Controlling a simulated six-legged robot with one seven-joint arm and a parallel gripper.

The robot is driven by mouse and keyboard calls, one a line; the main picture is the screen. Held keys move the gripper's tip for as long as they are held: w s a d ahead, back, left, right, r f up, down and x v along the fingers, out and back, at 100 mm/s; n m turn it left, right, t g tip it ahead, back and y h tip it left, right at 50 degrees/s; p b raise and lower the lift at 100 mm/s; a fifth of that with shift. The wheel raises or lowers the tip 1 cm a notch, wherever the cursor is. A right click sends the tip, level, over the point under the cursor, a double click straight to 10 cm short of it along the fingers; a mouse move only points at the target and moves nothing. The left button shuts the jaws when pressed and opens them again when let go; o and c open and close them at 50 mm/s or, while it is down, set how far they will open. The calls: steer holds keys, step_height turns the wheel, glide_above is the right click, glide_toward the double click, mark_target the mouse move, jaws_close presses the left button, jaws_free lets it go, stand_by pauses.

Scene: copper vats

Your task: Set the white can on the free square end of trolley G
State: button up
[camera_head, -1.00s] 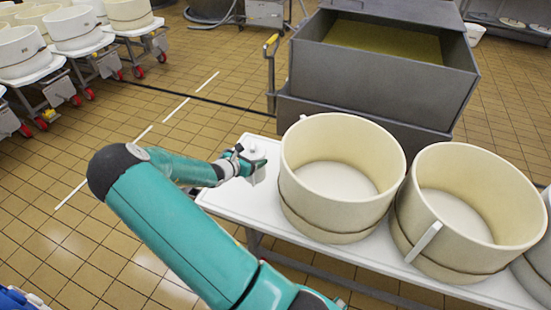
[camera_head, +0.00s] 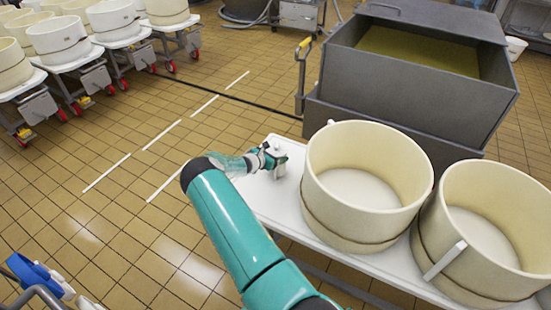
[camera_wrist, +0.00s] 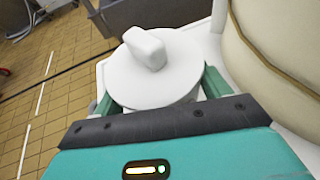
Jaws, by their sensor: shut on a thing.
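The white can (camera_wrist: 155,72), with a round lid and a block-shaped knob on top, is upright between the two fingers of my gripper (camera_wrist: 157,98) in the wrist view. In the head view my gripper (camera_head: 275,160) is at the free left end of the white trolley top (camera_head: 262,198). The white can (camera_head: 280,155) shows there only in part, small beside the gripper. It is over or on that end, left of the nearer cream tub. I cannot tell whether its base touches the top. No letter G is readable.
Two large cream tubs (camera_head: 322,205) (camera_head: 450,255) fill the trolley right of my gripper. A dark grey vat (camera_head: 410,85) stands behind it. Trolleys with more tubs (camera_head: 60,45) stand at the upper left. The tiled floor (camera_head: 100,140) on the left is open.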

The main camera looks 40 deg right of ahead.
steer(key=shift+f, duration=0.85)
steer(key=o, duration=1.7)
steer(key=shift+o, duration=0.2)
